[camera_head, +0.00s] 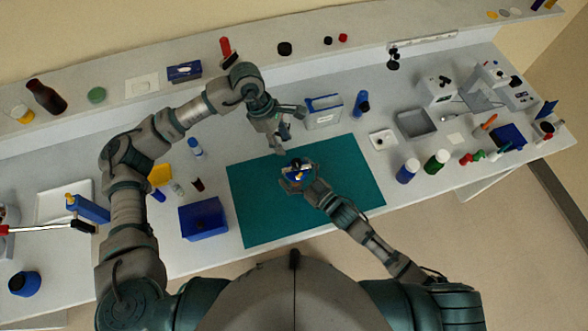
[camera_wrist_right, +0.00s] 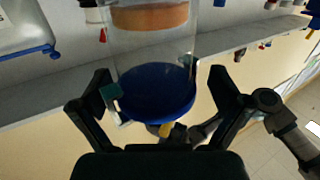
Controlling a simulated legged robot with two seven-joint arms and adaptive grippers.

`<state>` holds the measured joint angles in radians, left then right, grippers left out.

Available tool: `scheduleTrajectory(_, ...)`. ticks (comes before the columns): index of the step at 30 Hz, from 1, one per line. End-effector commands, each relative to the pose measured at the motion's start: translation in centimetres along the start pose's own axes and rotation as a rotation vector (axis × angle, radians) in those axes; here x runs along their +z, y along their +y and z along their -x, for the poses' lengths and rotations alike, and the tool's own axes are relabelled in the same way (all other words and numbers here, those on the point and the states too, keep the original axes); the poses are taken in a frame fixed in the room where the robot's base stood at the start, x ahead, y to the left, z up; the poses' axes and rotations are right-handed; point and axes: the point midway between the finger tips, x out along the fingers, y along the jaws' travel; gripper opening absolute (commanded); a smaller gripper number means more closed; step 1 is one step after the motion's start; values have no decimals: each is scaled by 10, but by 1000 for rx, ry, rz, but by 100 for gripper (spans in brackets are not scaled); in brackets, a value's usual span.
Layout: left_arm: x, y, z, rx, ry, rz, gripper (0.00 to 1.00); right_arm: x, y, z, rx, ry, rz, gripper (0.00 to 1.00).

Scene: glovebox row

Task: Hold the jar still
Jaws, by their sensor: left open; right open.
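The jar (camera_head: 298,171) stands over the teal mat (camera_head: 262,215), with blue and yellow showing in the head view. In the right wrist view the jar (camera_wrist_right: 152,62) is clear glass with a blue round end and an orange-brown band inside. My right gripper (camera_head: 297,183) is open, one finger on each side of the jar; in the right wrist view a gap shows beside the right-hand finger, and contact at the left-hand one is unclear. My left gripper (camera_head: 284,137) is open and empty, just beyond the jar, apart from it.
A blue box (camera_head: 203,218) sits left of the mat. A white and blue container (camera_head: 323,111) stands behind it. Blue-capped (camera_head: 407,171) and green-capped (camera_head: 436,161) bottles stand to the right. A shelf (camera_head: 130,85) runs along the back. Most of the mat is clear.

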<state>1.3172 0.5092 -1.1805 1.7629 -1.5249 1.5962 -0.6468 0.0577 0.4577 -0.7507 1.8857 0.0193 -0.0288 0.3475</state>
Motion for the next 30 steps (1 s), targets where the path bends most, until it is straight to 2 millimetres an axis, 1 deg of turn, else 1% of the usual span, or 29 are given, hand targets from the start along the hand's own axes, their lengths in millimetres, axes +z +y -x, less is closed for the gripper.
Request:
scheduleTrajectory(8,0,0,0,0,0,0,42,0,0,-3,0,0,1,100)
scheduleTrajectory(9,0,0,0,0,0,0,42,0,0,-3,0,0,1,98)
scheduleTrajectory(11,0,0,0,0,0,0,42,0,0,-3,0,0,1,82)
scheduleTrajectory(12,0,0,0,0,0,0,42,0,0,-3,0,0,1,72)
scheduleTrajectory(14,0,0,0,0,0,0,42,0,0,-3,0,0,1,57)
scheduleTrajectory(15,0,0,0,0,-1,0,42,0,0,-3,0,0,1,48)
scheduleTrajectory(18,-1,0,0,0,-1,0,42,0,0,-3,0,0,1,26)
scheduleTrajectory(30,0,0,0,0,0,0,42,0,0,-2,0,-1,1,26)
